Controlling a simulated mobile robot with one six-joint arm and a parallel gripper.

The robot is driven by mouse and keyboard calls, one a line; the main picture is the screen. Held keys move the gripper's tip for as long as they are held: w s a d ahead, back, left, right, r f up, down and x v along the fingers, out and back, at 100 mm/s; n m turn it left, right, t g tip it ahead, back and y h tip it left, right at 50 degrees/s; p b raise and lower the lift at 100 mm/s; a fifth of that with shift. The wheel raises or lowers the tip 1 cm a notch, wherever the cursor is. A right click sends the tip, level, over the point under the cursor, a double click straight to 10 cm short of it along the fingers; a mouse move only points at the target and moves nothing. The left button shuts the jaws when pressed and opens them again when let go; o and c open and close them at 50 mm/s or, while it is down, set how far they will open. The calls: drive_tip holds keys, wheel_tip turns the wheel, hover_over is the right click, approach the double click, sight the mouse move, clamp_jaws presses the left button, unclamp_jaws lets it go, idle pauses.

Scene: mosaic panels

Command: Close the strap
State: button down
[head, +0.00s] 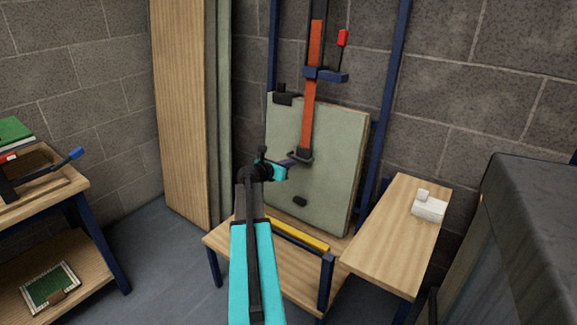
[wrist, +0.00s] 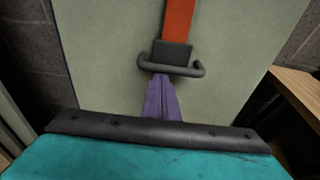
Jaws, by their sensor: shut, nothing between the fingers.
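The orange strap (head: 311,100) hangs down the front of the upright pale green panel (head: 340,140). Its lower end has a dark end piece with a bar handle (head: 300,156), also clear in the wrist view (wrist: 172,52). My gripper (head: 290,161) is in front of the panel at the handle, its purple fingers shut and empty. In the wrist view the fingertips (wrist: 160,77) reach the handle bar; I cannot tell whether they touch it. A small dark catch (head: 300,201) sits on the panel below the strap end, apart from it.
A blue bracket with a red-knobbed lever (head: 342,38) is above the panel. A yellow bar (head: 300,235) edges the wooden bench. A side table (head: 390,240) at right holds a white block (head: 429,208). A grey cabinet (head: 530,215) stands far right, and shelving (head: 75,185) left.

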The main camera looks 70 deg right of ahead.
drive_tip(key=d+r+p, duration=0.3)
drive_tip(key=r+p, duration=1.8)
drive_tip(key=r, duration=0.6)
drive_tip(key=shift+s+d+r, duration=0.2)
drive_tip(key=shift+s+r, duration=0.05)
drive_tip(key=shift+s, duration=0.15)
drive_tip(key=shift+r, duration=0.15)
wheel_tip(320, 180, down, 5)
drive_tip(key=b, duration=0.2)
drive_tip(key=b+v, duration=0.1)
drive_tip(key=v, duration=0.9)
